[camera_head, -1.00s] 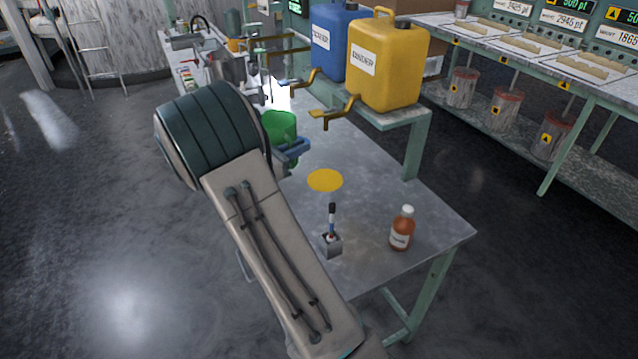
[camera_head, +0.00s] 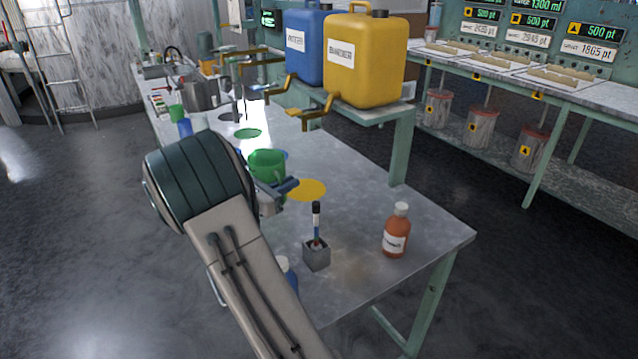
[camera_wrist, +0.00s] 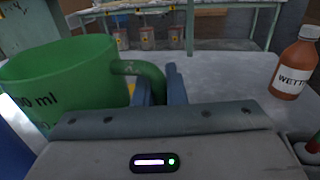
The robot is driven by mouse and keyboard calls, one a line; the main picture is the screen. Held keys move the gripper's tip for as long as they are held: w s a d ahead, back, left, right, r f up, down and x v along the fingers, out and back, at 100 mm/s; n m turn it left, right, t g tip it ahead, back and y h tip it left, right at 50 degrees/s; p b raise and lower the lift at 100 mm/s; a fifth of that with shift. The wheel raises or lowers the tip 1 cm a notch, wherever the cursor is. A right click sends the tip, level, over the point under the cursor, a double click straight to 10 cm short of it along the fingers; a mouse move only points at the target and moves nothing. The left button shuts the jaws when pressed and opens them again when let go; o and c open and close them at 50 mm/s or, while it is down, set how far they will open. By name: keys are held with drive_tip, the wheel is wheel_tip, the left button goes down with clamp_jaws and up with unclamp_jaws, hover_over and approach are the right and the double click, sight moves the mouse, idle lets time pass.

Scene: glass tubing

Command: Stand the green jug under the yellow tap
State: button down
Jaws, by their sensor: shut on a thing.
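The green jug (camera_head: 267,166) is upright over the table, left of the yellow disc (camera_head: 306,189), in the head view. My gripper (camera_head: 287,187) is shut on its handle. In the wrist view the jug (camera_wrist: 55,85) fills the left side and its handle (camera_wrist: 142,72) lies between the blue fingers (camera_wrist: 160,88). I cannot tell whether its base touches the table. The yellow canister (camera_head: 365,60) stands on a raised shelf, and its yellow tap (camera_head: 318,112) juts left from it above the table, behind the yellow disc.
A blue canister (camera_head: 306,45) with its own tap (camera_head: 275,90) stands behind the yellow one. A green disc (camera_head: 248,133) lies farther back. A brown bottle (camera_head: 396,232) and a pen in a grey block (camera_head: 316,255) stand at the front. The table right of the disc is clear.

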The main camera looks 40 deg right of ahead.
drive_tip(key=shift+w+d+f, duration=0.3)
drive_tip(key=shift+d+f, duration=0.3)
drive_tip(key=shift+d, duration=1.7)
drive_tip(key=shift+w+d+f, duration=0.35)
drive_tip(key=shift+d+f, duration=0.2)
drive_tip(key=shift+d, duration=1.75)
drive_tip(key=shift+w+d+f, duration=0.3)
drive_tip(key=shift+d+f, duration=0.3)
drive_tip(key=shift+d, duration=1.7)
drive_tip(key=shift+f, duration=0.25)
drive_tip(key=c, duration=1.5)
unclamp_jaws()
drive_tip(key=shift+r, duration=0.1)
drive_tip(key=shift+r, duration=0.15)
drive_tip(key=a, duration=0.4)
drive_tip(key=s+a, duration=0.1)
drive_tip(key=a, duration=0.7)
drive_tip(key=shift+s, duration=0.35)
